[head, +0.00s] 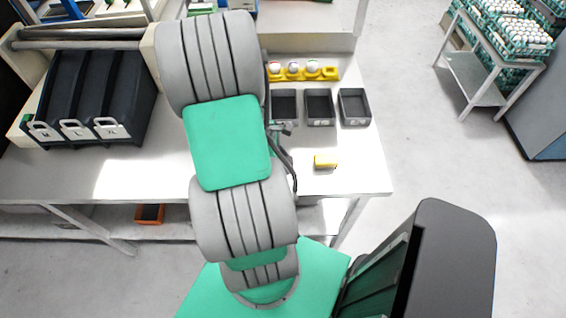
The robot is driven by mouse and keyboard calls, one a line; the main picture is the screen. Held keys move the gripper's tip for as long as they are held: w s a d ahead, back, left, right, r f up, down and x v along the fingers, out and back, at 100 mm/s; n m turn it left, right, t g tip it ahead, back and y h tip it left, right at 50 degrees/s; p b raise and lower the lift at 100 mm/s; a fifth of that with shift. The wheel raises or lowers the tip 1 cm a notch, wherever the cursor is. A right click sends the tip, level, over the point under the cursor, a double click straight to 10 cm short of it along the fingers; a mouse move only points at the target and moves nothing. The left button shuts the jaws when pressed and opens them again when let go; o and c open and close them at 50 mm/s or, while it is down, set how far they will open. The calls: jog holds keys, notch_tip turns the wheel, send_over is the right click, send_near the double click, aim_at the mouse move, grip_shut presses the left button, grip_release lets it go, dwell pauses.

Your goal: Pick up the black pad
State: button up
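I cannot single out the black pad with certainty. An orange-edged thing with a black top (150,214) lies low under the left part of the table. A small yellow block (325,161) lies on the table's right part, in front of the dark bins. My arm rises through the middle of the head view and hides part of the table. A small part of my gripper (285,130) seems to show beside the arm, near the left bin. Its fingers are too small and too hidden to read, and I see nothing held.
Three small dark bins (319,107) stand in a row on the white table (365,182). Behind them is a yellow holder (330,74) with several egg-like things. A large black bin unit (100,95) stands at left. A rack with egg trays (482,85) is at far right.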

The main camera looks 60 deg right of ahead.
aim_at(286, 159)
grip_shut()
jog(key=shift+r, duration=0.25)
notch_tip(286, 159, up, 2)
jog(key=shift+w+d+r+b, duration=0.1)
jog(key=shift+r+b, duration=0.15)
jog(key=shift+b, duration=0.25)
jog(key=a+r, duration=1)
jog(key=a, duration=0.4)
jog(key=shift+w, duration=0.35)
jog(key=shift+a, duration=0.1)
